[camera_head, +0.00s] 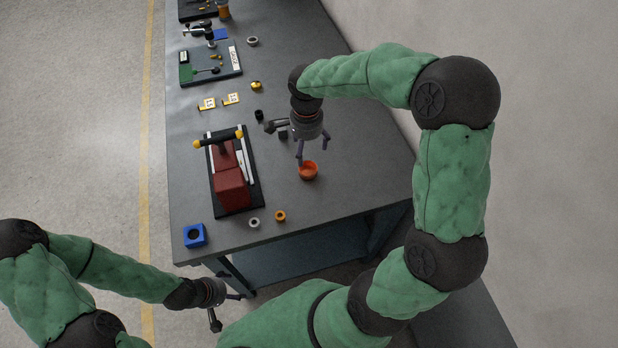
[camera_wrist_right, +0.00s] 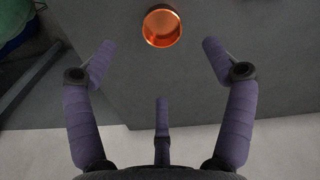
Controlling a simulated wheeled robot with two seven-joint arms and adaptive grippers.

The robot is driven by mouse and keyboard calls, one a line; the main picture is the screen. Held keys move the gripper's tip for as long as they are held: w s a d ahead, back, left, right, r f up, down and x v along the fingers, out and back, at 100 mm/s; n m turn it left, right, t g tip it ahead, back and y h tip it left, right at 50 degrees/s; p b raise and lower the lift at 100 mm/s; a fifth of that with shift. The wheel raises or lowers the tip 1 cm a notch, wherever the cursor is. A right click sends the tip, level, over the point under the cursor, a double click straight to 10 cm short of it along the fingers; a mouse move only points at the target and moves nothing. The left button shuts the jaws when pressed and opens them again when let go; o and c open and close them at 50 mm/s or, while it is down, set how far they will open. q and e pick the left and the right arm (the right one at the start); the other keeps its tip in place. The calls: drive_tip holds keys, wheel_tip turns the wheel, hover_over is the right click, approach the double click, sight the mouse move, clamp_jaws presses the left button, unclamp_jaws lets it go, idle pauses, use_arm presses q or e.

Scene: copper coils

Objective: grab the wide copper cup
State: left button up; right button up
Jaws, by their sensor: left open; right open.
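The wide copper cup (camera_head: 308,171) stands on the grey table near its right edge in the head view. In the right wrist view the copper cup (camera_wrist_right: 163,27) is at the top middle, with its open mouth facing the camera. My right gripper (camera_head: 312,160) is open and empty above the table, close to the cup. In the right wrist view the fingers of my right gripper (camera_wrist_right: 160,70) are spread, and the cup lies beyond their tips, not between them. My left gripper (camera_head: 228,308) is open and empty, low at the front, off the table.
A red block device on a black base (camera_head: 232,175) stands left of the cup. A blue square block (camera_head: 195,235), a grey ring (camera_head: 254,222) and an orange ring (camera_head: 280,216) lie near the front edge. Small black parts (camera_head: 276,126) lie behind the gripper. The tabletop right of the cup is clear.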

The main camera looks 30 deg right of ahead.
drive_tip(key=b, duration=0.2)
hover_over(308, 172)
drive_tip(key=f, duration=0.6)
drive_tip(key=shift+s+a+f, duration=0.15)
drive_tip(key=shift+a+f, duration=0.05)
drive_tip(key=shift+f, duration=0.05)
wheel_tip(308, 172, down, 5)
drive_tip(key=shift+d+r+b, duration=0.1)
drive_tip(key=shift+d+b, duration=0.05)
drive_tip(key=shift+b, duration=0.55)
drive_tip(key=c, duration=1.3)
